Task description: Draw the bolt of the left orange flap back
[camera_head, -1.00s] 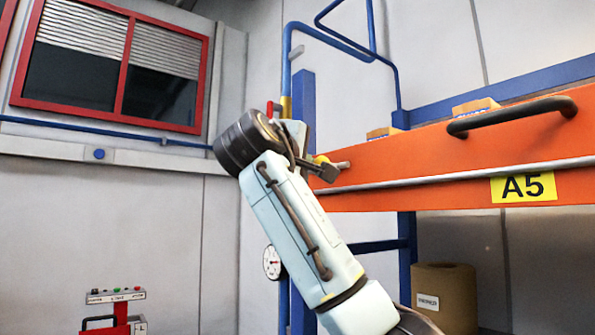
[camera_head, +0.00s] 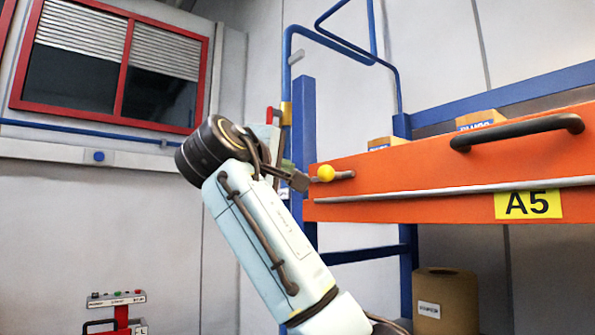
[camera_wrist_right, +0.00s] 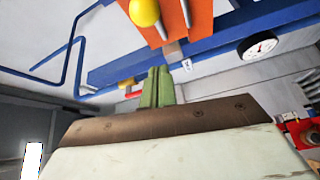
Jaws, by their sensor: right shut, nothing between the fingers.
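The orange flap (camera_head: 430,170) spans the right of the head view, with a dark handle and a yellow A5 label. At its left end is the bolt, with a round yellow knob (camera_head: 326,173) and a short grey rod end (camera_head: 345,175) right of it. My right gripper (camera_head: 298,181) is shut and empty just left of the knob. Whether it touches the knob is unclear there. In the right wrist view its green fingers (camera_wrist_right: 157,88) are together, and the yellow knob (camera_wrist_right: 144,12) shows apart beyond them, by the orange flap (camera_wrist_right: 190,18). My left gripper is out of view.
A blue post (camera_head: 303,115) and blue rails stand behind my right gripper. A grey bar (camera_head: 440,191) runs along the flap. A brown roll (camera_head: 445,298) stands below it. A gauge (camera_wrist_right: 259,45) shows in the wrist view.

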